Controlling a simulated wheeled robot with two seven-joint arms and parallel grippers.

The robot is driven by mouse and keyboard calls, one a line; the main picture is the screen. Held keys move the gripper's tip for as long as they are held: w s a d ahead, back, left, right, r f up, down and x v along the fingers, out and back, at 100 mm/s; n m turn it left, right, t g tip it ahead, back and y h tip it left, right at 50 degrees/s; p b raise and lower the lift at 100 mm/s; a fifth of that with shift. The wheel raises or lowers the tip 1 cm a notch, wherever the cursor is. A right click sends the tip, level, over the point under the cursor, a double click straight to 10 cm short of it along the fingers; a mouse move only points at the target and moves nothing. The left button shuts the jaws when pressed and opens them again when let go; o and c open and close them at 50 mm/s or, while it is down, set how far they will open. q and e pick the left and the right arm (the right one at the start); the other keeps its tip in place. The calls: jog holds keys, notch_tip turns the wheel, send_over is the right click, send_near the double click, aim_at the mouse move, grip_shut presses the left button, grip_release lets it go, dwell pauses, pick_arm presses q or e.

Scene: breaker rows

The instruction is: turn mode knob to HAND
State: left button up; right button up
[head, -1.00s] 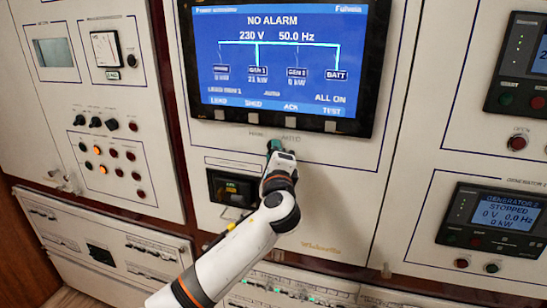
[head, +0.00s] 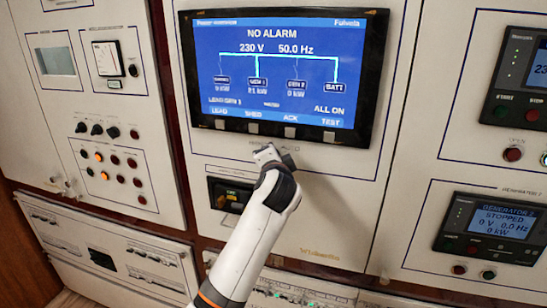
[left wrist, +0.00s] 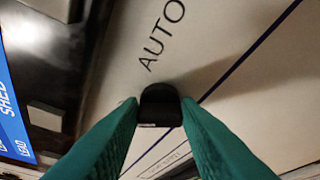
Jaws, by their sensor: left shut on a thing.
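The mode knob (left wrist: 160,106) is a small black knob on the cream panel below the large screen. In the left wrist view, my left gripper (left wrist: 159,112) has its two green fingers closed on the knob's sides. The word AUTO (left wrist: 163,36) is printed on the panel above the knob there. Another label (left wrist: 168,160) below the knob is partly hidden and too blurred to read. Which way the knob points I cannot tell. In the head view, my left wrist covers the knob and the fingers. My right gripper is not in view.
The large screen (head: 275,85) reads NO ALARM, with a row of buttons along its lower edge. A dark breaker (head: 230,197) sits lower left of my wrist. The left panel carries several small knobs and lamps (head: 112,158). A Generator 2 display (head: 490,228) is at right.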

pick_arm(q)
jog(key=shift+f+n, duration=0.1)
jog(key=shift+n, duration=0.4)
jog(key=o, duration=1)
jog(key=shift+c, duration=0.2)
jog(key=shift+a+p, duration=0.1)
jog(key=shift+p, duration=0.25)
